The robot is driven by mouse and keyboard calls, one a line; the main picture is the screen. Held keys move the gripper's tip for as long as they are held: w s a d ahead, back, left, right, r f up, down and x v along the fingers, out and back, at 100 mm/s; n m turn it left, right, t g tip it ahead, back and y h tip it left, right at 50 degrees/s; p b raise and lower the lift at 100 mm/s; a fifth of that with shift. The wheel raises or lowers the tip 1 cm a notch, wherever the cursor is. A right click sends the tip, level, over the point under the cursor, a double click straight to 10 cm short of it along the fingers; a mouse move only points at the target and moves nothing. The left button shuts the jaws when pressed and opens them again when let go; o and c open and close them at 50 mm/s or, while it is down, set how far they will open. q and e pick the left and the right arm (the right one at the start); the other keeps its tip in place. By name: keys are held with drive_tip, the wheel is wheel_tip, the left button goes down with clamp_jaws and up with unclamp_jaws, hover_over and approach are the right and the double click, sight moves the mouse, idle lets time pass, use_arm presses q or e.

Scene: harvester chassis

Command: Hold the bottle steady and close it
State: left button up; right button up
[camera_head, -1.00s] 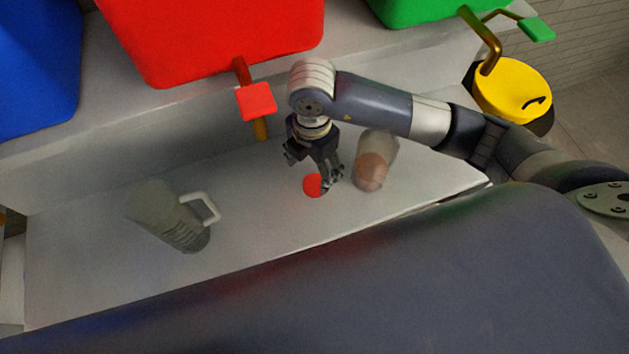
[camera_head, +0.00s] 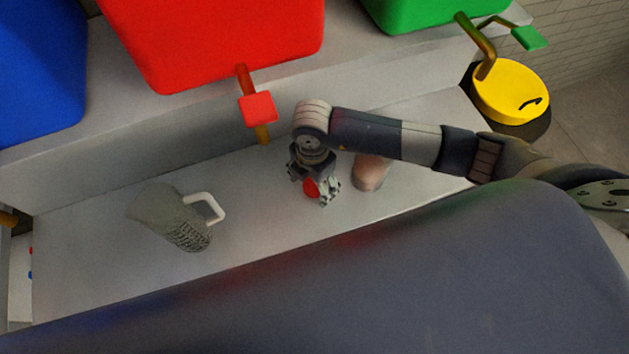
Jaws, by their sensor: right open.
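A red round cap (camera_head: 311,188) lies on the light grey counter. My right gripper (camera_head: 318,193) points down over it, open, with its fingers at the cap's sides; I cannot tell whether they touch it. Just right of the gripper stands what looks like the bottle (camera_head: 370,174), see-through with a brownish content. Its upper part is hidden behind my right forearm, so its mouth does not show. My left gripper is not in view.
A grey-green jug (camera_head: 172,216) with a white handle stands on the left of the counter (camera_head: 105,270). Behind are a red tank (camera_head: 215,40) with a red-handled tap (camera_head: 257,107), a blue one (camera_head: 38,75) and a green one (camera_head: 415,12). A yellow lid (camera_head: 510,88) is at right.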

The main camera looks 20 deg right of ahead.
sight(313, 188)
drive_tip(key=c, duration=0.8)
drive_tip(key=shift+c, duration=0.2)
drive_tip(key=shift+w+r+b, duration=0.1)
drive_tip(key=shift+r+b, duration=0.25)
drive_tip(key=shift+r, duration=0.25)
drive_tip(key=shift+s+r+b, duration=0.15)
drive_tip(key=shift+r+b, duration=0.1)
drive_tip(key=shift+r, duration=0.3)
drive_tip(key=shift+s+r+b, duration=0.15)
drive_tip(key=shift+r+b, duration=0.05)
drive_tip(key=shift+r, duration=0.35)
drive_tip(key=s+a+r+b, duration=0.1)
drive_tip(key=s+b, duration=0.2)
drive_tip(key=s, duration=1.2)
drive_tip(key=shift+s+a+r, duration=0.2)
drive_tip(key=shift+s+r, duration=0.05)
drive_tip(key=shift+r, duration=0.05)
